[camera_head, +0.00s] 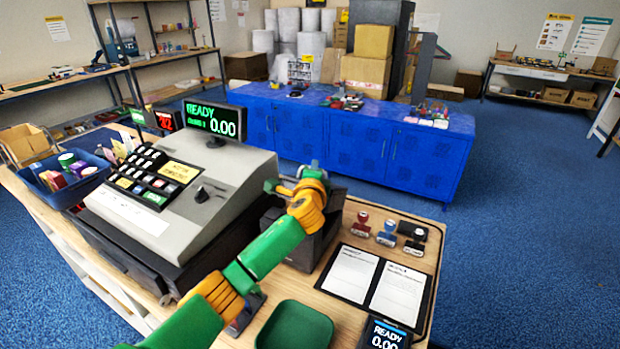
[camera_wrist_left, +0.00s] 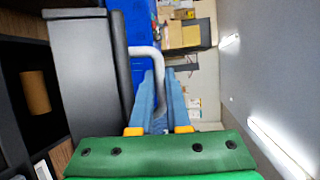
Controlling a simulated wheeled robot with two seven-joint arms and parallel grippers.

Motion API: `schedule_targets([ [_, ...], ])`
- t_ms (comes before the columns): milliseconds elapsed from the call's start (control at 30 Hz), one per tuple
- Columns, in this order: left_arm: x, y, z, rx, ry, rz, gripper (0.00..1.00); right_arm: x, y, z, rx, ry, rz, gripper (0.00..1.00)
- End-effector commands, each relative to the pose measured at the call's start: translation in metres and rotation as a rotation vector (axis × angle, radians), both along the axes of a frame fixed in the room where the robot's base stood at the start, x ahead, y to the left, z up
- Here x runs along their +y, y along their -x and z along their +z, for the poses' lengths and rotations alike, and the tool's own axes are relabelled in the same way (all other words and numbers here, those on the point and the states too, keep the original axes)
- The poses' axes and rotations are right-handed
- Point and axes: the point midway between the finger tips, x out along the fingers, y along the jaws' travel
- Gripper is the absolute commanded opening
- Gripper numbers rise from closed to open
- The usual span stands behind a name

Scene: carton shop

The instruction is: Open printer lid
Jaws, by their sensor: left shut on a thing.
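The printer (camera_head: 305,247) is a dark box on the counter, right of the cash register, and my left arm partly covers it. Its lid (camera_wrist_left: 85,75) shows in the left wrist view as a grey panel with a black edge and a curved grey handle (camera_wrist_left: 145,50). My left gripper (camera_head: 283,187) is above the printer. In the wrist view its blue fingers (camera_wrist_left: 160,85) are shut on the handle. A brown roll (camera_wrist_left: 36,92) shows in a dark opening beside the lid. How far the lid is raised I cannot tell. My right gripper is not in view.
The cash register (camera_head: 170,200) stands close left of the printer. Stamps (camera_head: 387,234) and a black folder with white sheets (camera_head: 375,285) lie to the right. A green tray (camera_head: 295,327) is in front. A blue cabinet (camera_head: 350,140) stands beyond the counter.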

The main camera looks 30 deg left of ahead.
Motion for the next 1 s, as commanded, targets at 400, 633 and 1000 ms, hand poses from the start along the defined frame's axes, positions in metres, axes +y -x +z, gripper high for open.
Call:
schedule_targets([
  [400,0.0007,-0.0123,0.006,-0.005,-0.004,-0.002,0.0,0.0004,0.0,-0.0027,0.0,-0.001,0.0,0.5],
  [633,0.0007,-0.0126,0.008,-0.008,-0.006,-0.002,0.0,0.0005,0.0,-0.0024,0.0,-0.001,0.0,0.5],
  [1000,0.0006,-0.0126,0.0075,-0.007,-0.006,-0.003,0.27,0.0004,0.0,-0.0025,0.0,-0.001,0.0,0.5],
])
